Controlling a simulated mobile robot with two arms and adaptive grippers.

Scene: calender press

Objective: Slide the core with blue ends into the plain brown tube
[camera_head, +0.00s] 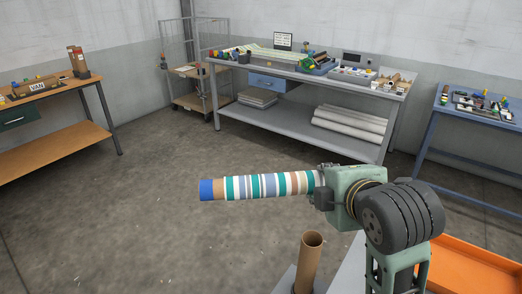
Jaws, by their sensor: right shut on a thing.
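The core with a blue end (245,187) is held out to the left, nearly horizontal. Its left end is blue, then a brown band, then stripes in teal, white, blue-grey and brown; its other end is hidden at my gripper. My right gripper (322,189) is shut on the core near its right end. The plain brown tube (308,265) stands upright at the bottom centre, its open mouth facing up. In the picture the tube is below my gripper, apart from the core. My left gripper is not in view.
An orange tray (462,268) is at the bottom right. Further back are a grey workbench (290,73) with many small items, a wooden-topped table (50,152) at left, a blue table (475,130) at right and a wire cart (190,103). The floor between is clear.

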